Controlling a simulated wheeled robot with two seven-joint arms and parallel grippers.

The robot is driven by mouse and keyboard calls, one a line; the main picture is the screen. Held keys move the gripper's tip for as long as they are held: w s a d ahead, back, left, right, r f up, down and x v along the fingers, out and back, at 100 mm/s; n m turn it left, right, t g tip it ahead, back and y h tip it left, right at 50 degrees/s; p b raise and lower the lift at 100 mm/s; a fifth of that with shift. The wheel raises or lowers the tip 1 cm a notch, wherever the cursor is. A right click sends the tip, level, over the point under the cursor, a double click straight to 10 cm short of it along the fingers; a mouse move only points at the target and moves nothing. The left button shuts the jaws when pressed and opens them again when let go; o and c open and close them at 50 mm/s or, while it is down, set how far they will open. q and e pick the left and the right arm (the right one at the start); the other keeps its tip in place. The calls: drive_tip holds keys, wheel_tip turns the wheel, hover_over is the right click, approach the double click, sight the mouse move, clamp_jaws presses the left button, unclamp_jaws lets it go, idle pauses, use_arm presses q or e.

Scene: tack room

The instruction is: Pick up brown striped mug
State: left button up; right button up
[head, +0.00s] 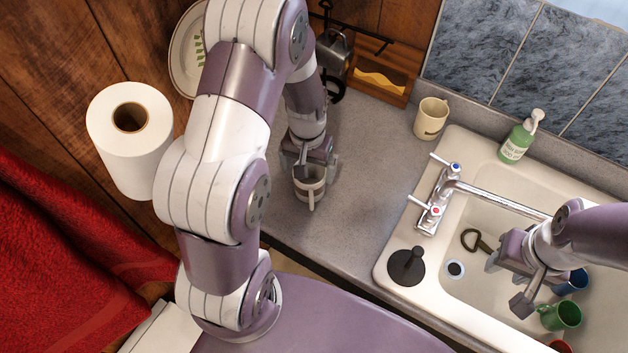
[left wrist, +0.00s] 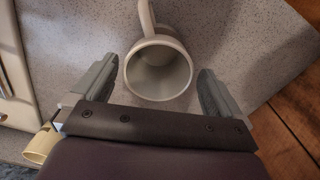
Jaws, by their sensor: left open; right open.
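A pale mug (head: 308,190) stands on the grey counter, directly at my left gripper (head: 313,166). The gripper partly covers it in the head view, and I cannot make out clear brown stripes on it. In the left wrist view the mug (left wrist: 158,72) sits between the two open fingers of my left gripper (left wrist: 157,84), its mouth facing the camera and its handle pointing away. Gaps show between the fingers and the mug. My right gripper (head: 512,282) is open and empty over the sink.
A cream mug (head: 430,120) stands behind the sink (head: 392,256). A green mug (head: 561,315), blue mug (head: 573,281) and bottle opener (head: 476,241) are in the sink. A soap bottle (head: 517,140), faucet (head: 437,205), black stopper (head: 406,265) and paper roll (head: 130,145) are nearby. Counter right of the left gripper is clear.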

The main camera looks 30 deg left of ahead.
sight(309, 183)
use_arm(q)
drive_tip(key=f+p, duration=0.2)
drive_tip(key=f, duration=0.3)
drive_tip(key=shift+s+f, duration=0.1)
drive_tip(key=shift+s, duration=0.1)
drive_tip(key=shift+w+d+f, duration=0.1)
drive_tip(key=shift+f, duration=0.3)
drive_tip(key=c, duration=1)
drive_tip(key=shift+c, duration=0.2)
drive_tip(key=shift+r, duration=0.15)
